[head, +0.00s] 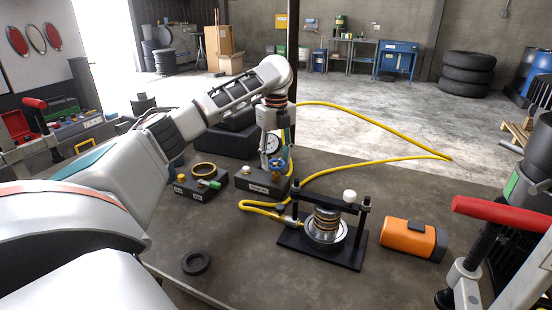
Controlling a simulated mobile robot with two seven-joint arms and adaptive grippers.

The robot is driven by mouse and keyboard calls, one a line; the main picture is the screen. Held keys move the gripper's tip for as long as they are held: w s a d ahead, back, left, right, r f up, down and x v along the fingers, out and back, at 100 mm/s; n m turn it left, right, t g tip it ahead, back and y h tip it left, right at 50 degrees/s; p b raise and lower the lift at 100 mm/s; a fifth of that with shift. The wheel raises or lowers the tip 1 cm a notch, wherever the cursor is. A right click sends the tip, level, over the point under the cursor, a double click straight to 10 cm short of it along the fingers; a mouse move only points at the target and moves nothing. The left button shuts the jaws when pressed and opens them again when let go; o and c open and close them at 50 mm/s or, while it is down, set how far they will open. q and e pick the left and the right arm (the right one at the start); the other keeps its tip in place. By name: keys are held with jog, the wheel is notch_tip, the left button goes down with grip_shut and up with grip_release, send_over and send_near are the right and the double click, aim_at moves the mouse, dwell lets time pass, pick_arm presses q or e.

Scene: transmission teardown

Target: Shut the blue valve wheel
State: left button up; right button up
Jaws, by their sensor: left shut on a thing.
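The blue valve wheel (277,162) sits on a brass valve on a dark labelled block (262,184) on the bench. A round white gauge (271,143) stands just behind it. My left gripper (281,151) points down from above and is shut on the wheel; its fingers partly hide the wheel and gauge. How far the wheel is turned cannot be told. My right gripper is not in view.
A yellow hose (380,173) loops across the bench to a black press frame (322,252) holding a ringed metal part. An orange device (412,239) lies to its right. A black ring (196,262) lies at front left. A block with a brass ring (201,180) stands left.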

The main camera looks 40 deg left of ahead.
aim_at(276, 163)
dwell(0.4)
pick_arm(q)
jog(key=o, duration=1.1)
jog(key=shift+r, duration=0.15)
notch_tip(276, 163, up, 12)
